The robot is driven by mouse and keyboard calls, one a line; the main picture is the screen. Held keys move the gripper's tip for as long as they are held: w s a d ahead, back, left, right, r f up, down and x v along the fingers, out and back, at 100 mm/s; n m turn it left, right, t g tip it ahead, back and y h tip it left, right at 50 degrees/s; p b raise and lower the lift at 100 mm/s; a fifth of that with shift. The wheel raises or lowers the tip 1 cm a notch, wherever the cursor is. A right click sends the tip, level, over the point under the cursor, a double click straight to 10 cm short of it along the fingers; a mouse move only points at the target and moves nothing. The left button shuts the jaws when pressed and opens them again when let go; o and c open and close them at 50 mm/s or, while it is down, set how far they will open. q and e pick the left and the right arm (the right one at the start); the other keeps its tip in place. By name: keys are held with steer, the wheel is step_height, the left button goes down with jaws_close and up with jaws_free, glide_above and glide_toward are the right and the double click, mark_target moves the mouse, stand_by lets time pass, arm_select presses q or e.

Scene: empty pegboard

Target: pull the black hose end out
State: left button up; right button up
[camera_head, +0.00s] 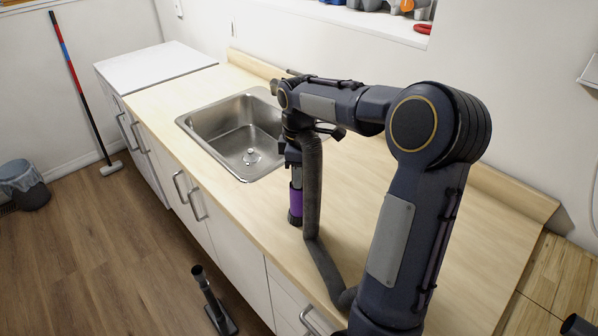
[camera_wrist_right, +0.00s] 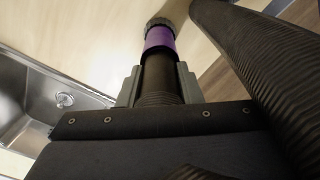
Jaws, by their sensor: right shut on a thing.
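My right gripper (camera_head: 293,158) is shut on a black hose end (camera_wrist_right: 160,78). In the right wrist view the dark ribbed piece sits between its two grey fingers (camera_wrist_right: 158,86). A purple band (camera_wrist_right: 160,38) with a dark rim joins the far end of the black piece. In the head view this purple part (camera_head: 296,203) hangs below the gripper, near the counter's front edge. I cannot tell whether its lower end touches the counter. A thick ribbed hose (camera_head: 312,190) runs down beside it, and also shows in the right wrist view (camera_wrist_right: 265,70). My left gripper is out of view.
A steel sink (camera_head: 235,135) is set in the wooden counter (camera_head: 420,215), left of the gripper. Cabinet doors with handles (camera_head: 196,205) line the front. A dark upright tool (camera_head: 212,302) stands on the floor. The counter right of the gripper is mostly clear.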

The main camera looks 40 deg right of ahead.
steer(key=shift+r+p, duration=1.9)
steer(key=shift+r, duration=0.4)
steer(key=shift+r+p, duration=0.55)
steer(key=shift+r, duration=0.45)
